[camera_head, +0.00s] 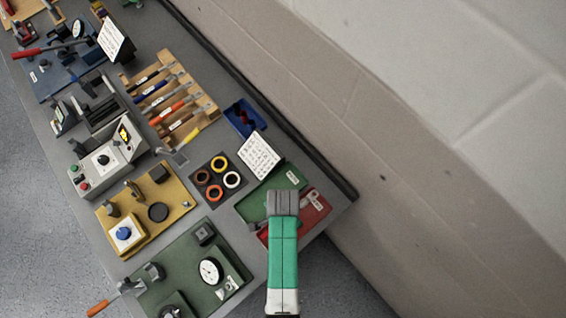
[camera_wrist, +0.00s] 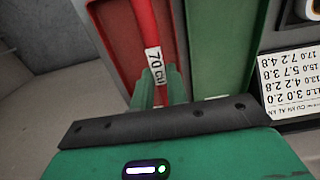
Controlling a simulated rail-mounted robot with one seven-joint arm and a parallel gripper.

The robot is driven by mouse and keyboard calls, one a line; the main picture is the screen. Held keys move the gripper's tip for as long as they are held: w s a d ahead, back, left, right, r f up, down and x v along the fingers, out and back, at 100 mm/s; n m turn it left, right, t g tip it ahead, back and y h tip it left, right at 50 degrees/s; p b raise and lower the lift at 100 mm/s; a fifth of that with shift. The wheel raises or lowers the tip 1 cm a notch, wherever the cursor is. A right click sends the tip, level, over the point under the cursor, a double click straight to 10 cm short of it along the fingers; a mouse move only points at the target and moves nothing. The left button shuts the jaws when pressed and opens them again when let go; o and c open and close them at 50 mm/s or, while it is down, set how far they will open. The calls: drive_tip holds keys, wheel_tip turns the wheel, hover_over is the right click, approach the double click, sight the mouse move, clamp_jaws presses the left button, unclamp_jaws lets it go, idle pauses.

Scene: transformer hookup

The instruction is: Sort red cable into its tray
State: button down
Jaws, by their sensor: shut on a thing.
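The red cable (camera_wrist: 146,28), with a white "70 Cu" label, stands out between my gripper's green fingers (camera_wrist: 160,94) in the wrist view. My gripper is shut on it near the label. The red tray (camera_wrist: 113,45) lies behind and to the left of the cable in the wrist view, and the green tray (camera_wrist: 216,45) lies to its right. In the head view my gripper (camera_head: 283,196) is over the red tray (camera_head: 312,212) and green tray (camera_head: 250,206) at the bench's right end. The cable is hidden there, and I cannot tell whether it touches a tray.
A white printed card (camera_head: 260,156) stands behind the trays; it also shows in the wrist view (camera_wrist: 292,85). A dark board with coloured rings (camera_head: 218,180) lies left of the trays. A wooden rack (camera_head: 170,98) holds tools. The wall is beyond the bench edge.

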drive_tip(key=shift+f+b, duration=1.25)
drive_tip(key=shift+f, duration=1.25)
drive_tip(key=c, duration=1.3)
unclamp_jaws()
wheel_tip(320, 180, up, 4)
drive_tip(key=p, duration=0.4)
drive_tip(key=shift+w+f, duration=0.15)
wheel_tip(320, 180, up, 4)
drive_tip(key=p, duration=0.3)
drive_tip(key=shift+f+p, duration=0.2)
drive_tip(key=shift+p, duration=0.1)
drive_tip(key=shift+f, duration=0.15)
